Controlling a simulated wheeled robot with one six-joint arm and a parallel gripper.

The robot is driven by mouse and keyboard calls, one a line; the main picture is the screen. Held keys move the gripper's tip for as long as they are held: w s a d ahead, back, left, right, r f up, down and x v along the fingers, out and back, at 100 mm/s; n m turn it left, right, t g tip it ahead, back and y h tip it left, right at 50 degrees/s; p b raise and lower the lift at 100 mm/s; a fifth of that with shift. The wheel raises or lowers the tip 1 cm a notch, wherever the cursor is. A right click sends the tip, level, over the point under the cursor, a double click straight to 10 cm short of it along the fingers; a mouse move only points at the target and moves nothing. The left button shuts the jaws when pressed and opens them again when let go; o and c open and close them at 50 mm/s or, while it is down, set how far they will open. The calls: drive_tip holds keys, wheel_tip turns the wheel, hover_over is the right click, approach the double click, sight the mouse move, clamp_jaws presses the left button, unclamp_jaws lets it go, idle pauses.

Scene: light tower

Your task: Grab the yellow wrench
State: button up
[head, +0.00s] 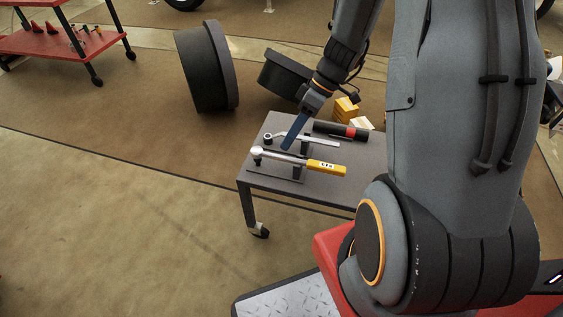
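The yellow wrench (326,168) lies on a holder on the small dark table. Its yellow handle with a dark label points right, and its silver shaft and round head extend left. My gripper (288,147) points down with its blue finger over the table. In the picture its tip lies just at the upper edge of the wrench's silver shaft; whether it touches cannot be told. Only one blue finger shows clearly, so its opening cannot be seen.
The table (264,181) also carries a second silver wrench (322,141) and a black tool with a red band (341,130). Yellow boxes (346,108) stand behind. Black wheels or drums (207,66) lie beyond. A red cart (60,44) is upper left. The left floor is clear.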

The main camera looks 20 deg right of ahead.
sight(297, 164)
drive_tip(key=shift+w+b+x, duration=0.15)
drive_tip(key=shift+b+x, duration=0.2)
drive_tip(key=shift+x, duration=1.15)
drive_tip(key=shift+w+b+x, duration=0.2)
drive_tip(key=shift+b+x, duration=0.15)
drive_tip(key=shift+x, duration=1.15)
drive_tip(key=shift+d+f+b, duration=0.2)
drive_tip(key=shift+f+b, duration=0.1)
drive_tip(key=shift+f, duration=0.1)
clamp_jaws()
